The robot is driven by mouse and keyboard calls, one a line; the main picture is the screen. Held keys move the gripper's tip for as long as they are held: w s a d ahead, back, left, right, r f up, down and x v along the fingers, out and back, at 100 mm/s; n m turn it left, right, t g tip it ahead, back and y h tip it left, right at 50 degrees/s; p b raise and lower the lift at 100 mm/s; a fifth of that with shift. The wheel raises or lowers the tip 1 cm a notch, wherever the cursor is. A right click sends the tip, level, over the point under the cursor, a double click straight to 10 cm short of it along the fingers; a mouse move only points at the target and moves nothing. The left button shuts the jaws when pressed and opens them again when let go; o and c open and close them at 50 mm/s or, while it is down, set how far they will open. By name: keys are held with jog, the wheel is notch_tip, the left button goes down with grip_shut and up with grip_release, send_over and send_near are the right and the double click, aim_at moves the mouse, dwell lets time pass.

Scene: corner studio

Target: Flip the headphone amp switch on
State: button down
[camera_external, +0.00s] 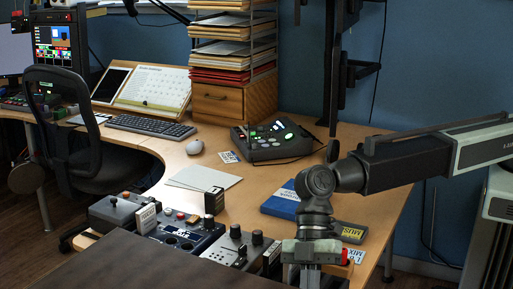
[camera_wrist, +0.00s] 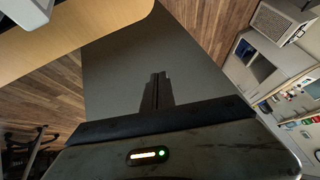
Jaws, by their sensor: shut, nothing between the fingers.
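In the external view my gripper (camera_external: 309,277) points down at the bottom edge of the picture, just right of a row of dark control boxes; its tips are cut off. In the wrist view my gripper (camera_wrist: 156,88) shows as dark, closed fingers with nothing between them. I cannot tell which box is the headphone amp. The nearest one is a dark box with knobs (camera_external: 237,247), left of my gripper. Beside it is a box with coloured buttons (camera_external: 185,232). No amp switch can be made out in either view.
A blue book (camera_external: 283,199) and a yellow-labelled case (camera_external: 350,232) lie right of the boxes on the wooden desk. A mixer with lit pads (camera_external: 272,140) stands farther back. A chair (camera_external: 80,140) is at left.

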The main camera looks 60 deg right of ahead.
jog(key=w+d+r+t+h+p, duration=0.1)
jog(key=w+d+r+p, duration=0.35)
jog(key=w, duration=0.35)
jog(key=w+d+r+t+h+p, duration=0.1)
jog(key=w+d+r+h+p, duration=0.1)
jog(key=w+d+r+p, duration=0.4)
jog(key=r+h+p, duration=0.1)
jog(key=p, duration=0.2)
send_over(240, 258)
jog(key=d, duration=0.3)
jog(key=shift+s+a+n+t+b, duration=0.1)
jog(key=shift+a+n+t+b, duration=0.05)
jog(key=shift+n+t+b, duration=0.2)
jog(key=shift+f, duration=0.15)
jog(key=b+x, duration=0.8)
jog(key=d+b+x, duration=0.1)
jog(key=b+x, duration=0.4)
jog(key=shift+d+f, duration=0.1)
jog(key=shift+d+f+b, duration=0.1)
jog(key=shift+f+b, duration=0.25)
